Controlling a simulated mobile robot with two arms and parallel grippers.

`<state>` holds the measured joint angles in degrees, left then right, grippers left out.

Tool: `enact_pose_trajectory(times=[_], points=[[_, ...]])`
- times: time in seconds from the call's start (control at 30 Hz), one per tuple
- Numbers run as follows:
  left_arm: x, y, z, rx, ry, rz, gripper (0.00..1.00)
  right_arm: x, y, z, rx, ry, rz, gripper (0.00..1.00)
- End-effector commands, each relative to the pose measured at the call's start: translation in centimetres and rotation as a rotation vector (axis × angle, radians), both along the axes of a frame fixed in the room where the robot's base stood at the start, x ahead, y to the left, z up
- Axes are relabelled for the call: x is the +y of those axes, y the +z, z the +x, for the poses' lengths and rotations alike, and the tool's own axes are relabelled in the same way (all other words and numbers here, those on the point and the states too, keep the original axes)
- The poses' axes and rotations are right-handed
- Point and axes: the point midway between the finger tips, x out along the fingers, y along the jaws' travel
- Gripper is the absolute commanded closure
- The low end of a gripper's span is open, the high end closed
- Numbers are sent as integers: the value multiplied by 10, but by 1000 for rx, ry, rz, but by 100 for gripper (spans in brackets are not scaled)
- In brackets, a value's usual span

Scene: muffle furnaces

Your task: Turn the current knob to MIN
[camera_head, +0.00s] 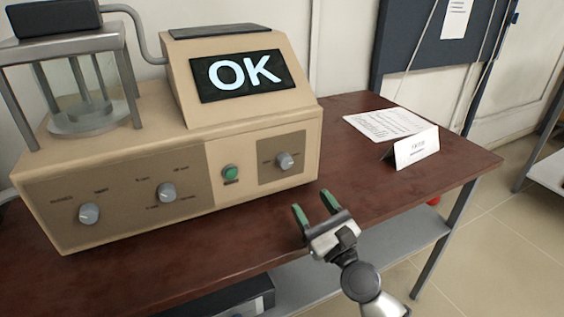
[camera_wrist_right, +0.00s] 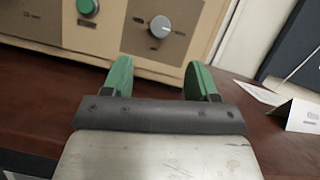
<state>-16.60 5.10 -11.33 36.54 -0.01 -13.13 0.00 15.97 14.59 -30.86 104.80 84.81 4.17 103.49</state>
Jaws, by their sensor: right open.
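A beige instrument (camera_head: 160,140) stands on the brown table, its screen (camera_head: 240,75) reading "OK". Its front has a grey knob (camera_head: 284,161) on the right panel, a middle grey knob (camera_head: 167,192) and a left grey knob (camera_head: 89,213). The labels are too small to read, so I cannot tell which is the current knob. My right gripper (camera_head: 315,207) is open and empty, in front of and below the right knob, apart from it. In the right wrist view, the right knob (camera_wrist_right: 160,27) shows above and between the green fingers (camera_wrist_right: 158,80). My left gripper is not in view.
A green button (camera_head: 230,173) sits just left of the right knob. A glass chamber (camera_head: 80,95) on metal legs stands on the instrument's left. A paper sheet (camera_head: 385,123) and a folded card (camera_head: 411,149) lie to the right on the table (camera_head: 345,180). A lower shelf (camera_head: 330,272) runs underneath.

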Motion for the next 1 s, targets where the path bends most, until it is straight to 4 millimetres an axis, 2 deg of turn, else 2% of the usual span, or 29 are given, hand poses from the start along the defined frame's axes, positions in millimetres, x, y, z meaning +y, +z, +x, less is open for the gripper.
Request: enact_pose_trajectory(times=[0.33,0.6,1.0], points=[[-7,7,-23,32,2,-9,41,29,24,46,-2,1,0,41],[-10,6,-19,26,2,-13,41,47,36,77,-1,0,-2,41],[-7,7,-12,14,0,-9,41,51,39,83,0,-1,-1,41]])
